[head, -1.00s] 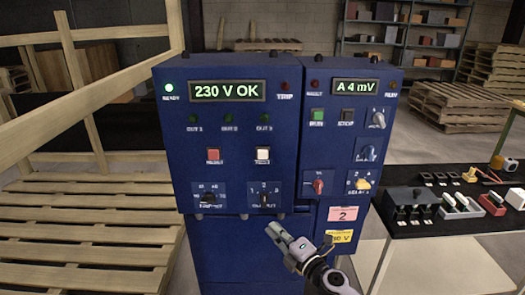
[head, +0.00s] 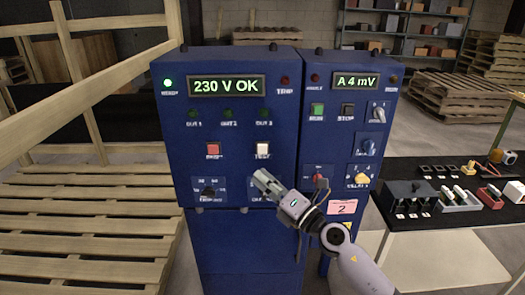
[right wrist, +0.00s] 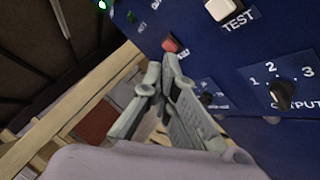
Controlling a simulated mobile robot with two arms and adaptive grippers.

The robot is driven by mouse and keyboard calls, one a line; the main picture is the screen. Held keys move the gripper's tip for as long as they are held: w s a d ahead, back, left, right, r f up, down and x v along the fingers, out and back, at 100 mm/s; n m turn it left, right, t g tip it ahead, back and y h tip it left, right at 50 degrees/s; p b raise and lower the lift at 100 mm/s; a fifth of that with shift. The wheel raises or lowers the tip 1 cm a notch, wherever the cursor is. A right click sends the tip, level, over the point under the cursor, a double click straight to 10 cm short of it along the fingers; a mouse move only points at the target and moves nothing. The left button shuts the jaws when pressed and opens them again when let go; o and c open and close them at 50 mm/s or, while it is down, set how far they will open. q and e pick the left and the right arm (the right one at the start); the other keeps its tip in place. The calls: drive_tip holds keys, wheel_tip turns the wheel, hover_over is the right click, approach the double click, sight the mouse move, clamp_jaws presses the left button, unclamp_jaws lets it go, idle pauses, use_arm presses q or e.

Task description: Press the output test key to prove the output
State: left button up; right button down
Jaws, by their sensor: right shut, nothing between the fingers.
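The white TEST key (head: 262,149) is on the front of the blue left cabinet (head: 185,120), right of the red key (head: 213,150). It also shows at the top of the right wrist view (right wrist: 222,10). My right gripper (head: 259,176) is shut and empty, just below the TEST key, and covers most of the OUTPUT selector. In the right wrist view the selector (right wrist: 281,94) points near 2. I cannot tell the gap between the fingertips and the panel. The display (head: 226,87) reads 230 V OK. The READY lamp (head: 168,81) is lit green. My left gripper is not in view.
A second blue cabinet (head: 345,130) with an A 4 mV display, keys and knobs stands on the right. A black-topped table (head: 440,215) with small parts is further right. Wooden pallets (head: 75,225) and a timber frame are on the left.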

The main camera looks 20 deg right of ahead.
sight(262, 149)
drive_tip(key=shift+w+d+b, duration=0.4)
drive_tip(key=shift+w+b, duration=0.45)
drive_tip(key=shift+w, duration=0.55)
drive_tip(key=shift+w+d+b, duration=0.4)
drive_tip(key=shift+w+b, duration=0.5)
drive_tip(key=shift+w, duration=0.45)
drive_tip(key=shift+w+d+b, duration=0.4)
drive_tip(key=shift+w+b, duration=0.45)
drive_tip(key=shift+w, duration=0.55)
drive_tip(key=shift+w, duration=0.1)
drive_tip(key=shift+w+d, duration=0.1)
drive_tip(key=shift+w, duration=0.2)
